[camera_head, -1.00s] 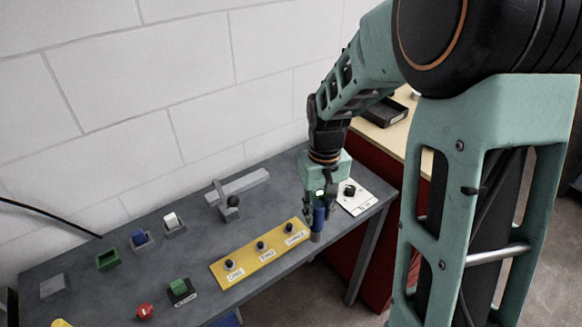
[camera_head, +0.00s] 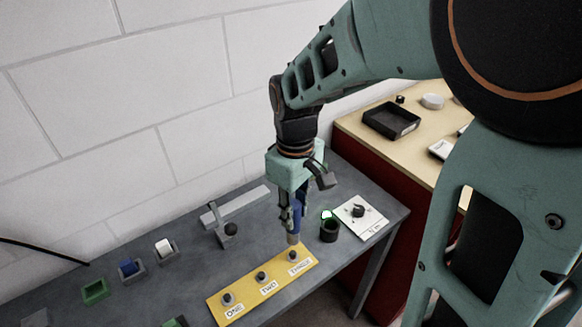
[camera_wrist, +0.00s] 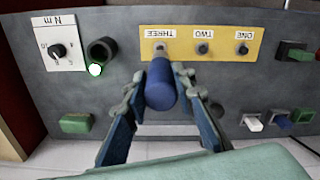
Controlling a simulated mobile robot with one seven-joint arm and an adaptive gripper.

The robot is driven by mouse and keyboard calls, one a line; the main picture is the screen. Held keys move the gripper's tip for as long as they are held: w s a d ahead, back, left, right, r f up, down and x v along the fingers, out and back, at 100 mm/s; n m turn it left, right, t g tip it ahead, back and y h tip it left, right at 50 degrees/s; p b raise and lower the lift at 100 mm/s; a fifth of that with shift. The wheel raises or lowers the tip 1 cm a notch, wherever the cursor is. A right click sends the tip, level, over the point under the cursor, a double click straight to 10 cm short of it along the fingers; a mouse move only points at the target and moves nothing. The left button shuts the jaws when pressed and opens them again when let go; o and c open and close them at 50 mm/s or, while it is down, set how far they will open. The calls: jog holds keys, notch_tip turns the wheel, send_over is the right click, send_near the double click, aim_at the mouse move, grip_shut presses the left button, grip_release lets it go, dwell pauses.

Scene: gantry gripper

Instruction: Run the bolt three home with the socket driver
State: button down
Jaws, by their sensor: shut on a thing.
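The socket driver (camera_head: 296,220) has a blue body and a grey socket end pointing down. My gripper (camera_head: 290,212) is shut on it and holds it upright over the THREE end of the yellow plate (camera_head: 243,300). Bolt three (camera_head: 293,256), dark-headed, shows just below the socket end; I cannot tell whether they touch. In the wrist view the driver (camera_wrist: 161,85) sits between my gripper's fingers (camera_wrist: 161,108), its far end in line with the bolt at THREE. Bolts two (camera_head: 261,277) and one (camera_head: 227,299) stand clear on the plate.
A black round holder (camera_head: 329,232) with a lit green lamp (camera_head: 327,215) stands right of the plate. Beside it is a white card with a dial (camera_head: 358,211). A grey lever fixture (camera_head: 229,232) and small coloured blocks lie left. A black tray (camera_head: 391,121) is on the wooden table behind.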

aim_at(294, 233)
jog(key=shift+f+b, duration=2.05)
jog(key=shift+f, duration=0.7)
jog(key=shift+f, duration=0.2)
jog(key=shift+f+b, duration=0.6)
jog(key=shift+f, duration=0.05)
jog(key=shift+f, duration=0.4)
dwell(0.8)
dwell(0.5)
jog(key=shift+r+p, duration=3)
jog(key=shift+r, duration=0.65)
